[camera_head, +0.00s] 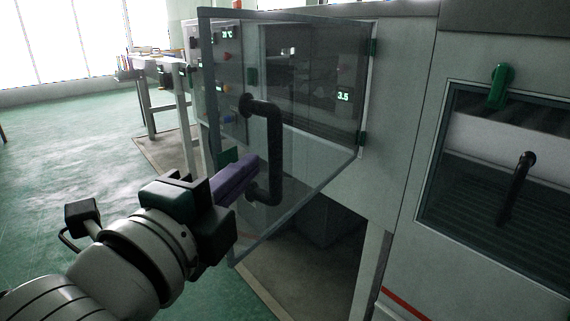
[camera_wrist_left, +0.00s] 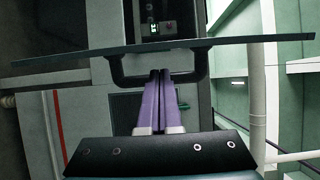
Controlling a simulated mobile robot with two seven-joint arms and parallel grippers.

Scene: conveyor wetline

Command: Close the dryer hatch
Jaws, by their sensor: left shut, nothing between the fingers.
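The dryer hatch (camera_head: 300,165) is a framed, see-through door, hinged at its right edge and standing wide open in the head view. Its black bar handle (camera_head: 275,150) is upright on the near face. The hatch shows edge-on in the left wrist view (camera_wrist_left: 250,40), with the handle (camera_wrist_left: 120,72) below it. My left gripper (camera_head: 252,161) has purple fingers, shut and empty, at the handle's lower half. In the left wrist view the fingers (camera_wrist_left: 160,73) overlap the middle of the handle; I cannot tell whether they touch it. My right gripper is not in view.
A grey machine cabinet (camera_head: 400,130) stands right of the hatch, with a window (camera_head: 470,200) and a green knob (camera_head: 500,85). Lit displays and buttons show through the hatch pane. A white table (camera_head: 155,70) stands behind. Green floor (camera_head: 60,150) is clear at left.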

